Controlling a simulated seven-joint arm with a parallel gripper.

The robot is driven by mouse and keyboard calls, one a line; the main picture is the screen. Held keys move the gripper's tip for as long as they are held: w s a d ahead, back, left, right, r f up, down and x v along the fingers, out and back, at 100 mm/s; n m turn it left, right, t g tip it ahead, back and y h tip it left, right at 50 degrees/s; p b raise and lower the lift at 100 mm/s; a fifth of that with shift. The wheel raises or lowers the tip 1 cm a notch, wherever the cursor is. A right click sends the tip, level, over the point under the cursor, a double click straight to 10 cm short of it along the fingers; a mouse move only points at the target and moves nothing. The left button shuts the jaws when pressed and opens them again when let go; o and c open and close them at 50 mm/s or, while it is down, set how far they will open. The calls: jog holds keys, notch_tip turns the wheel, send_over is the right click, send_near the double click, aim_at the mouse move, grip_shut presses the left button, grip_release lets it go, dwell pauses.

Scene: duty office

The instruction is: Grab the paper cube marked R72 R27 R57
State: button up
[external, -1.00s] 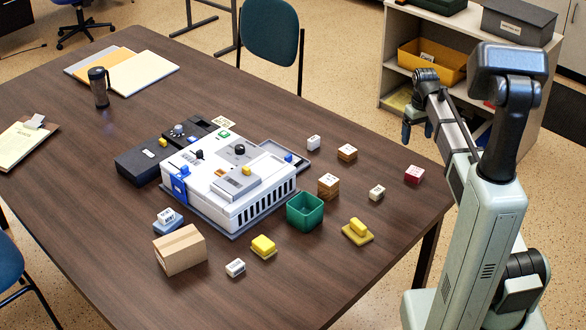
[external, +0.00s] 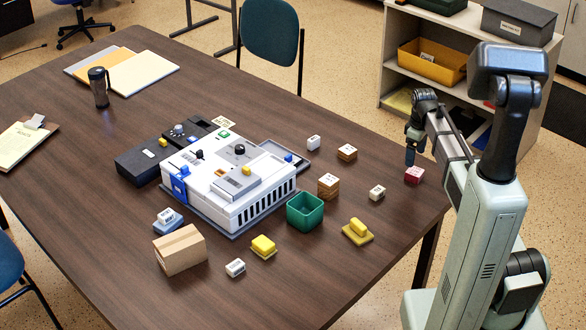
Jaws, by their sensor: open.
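Several small pale blocks with dark print could be the paper cube, but the print is too small to read. One white cube (external: 313,143) is behind the tray, another (external: 377,193) is near the right table edge, and a third (external: 235,267) is at the front. Another printed white block (external: 165,215) sits on a blue base. A red block (external: 415,175) with a pale printed top lies at the right table edge. My gripper (external: 410,160) points down just above and slightly left of the red block. It is open and appears empty; its fingers are small here.
A white machine (external: 225,180) fills the middle of the table. Two wooden blocks (external: 347,152) (external: 328,186), a green bin (external: 305,211), yellow pieces (external: 357,231) (external: 263,246) and a cardboard box (external: 180,250) stand around it. The right table edge is close to my gripper.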

aim_at(415, 171)
jog(key=shift+s+d+f, duration=0.1)
jog(key=shift+d+f, duration=0.1)
jog(key=shift+f, duration=1.65)
jog(key=shift+s+d+f, duration=0.1)
jog(key=shift+d+f, duration=0.05)
jog(key=shift+f, duration=1.7)
jog(key=c, duration=1.1)
jog(key=shift+r, duration=0.15)
jog(key=shift+c, duration=0.2)
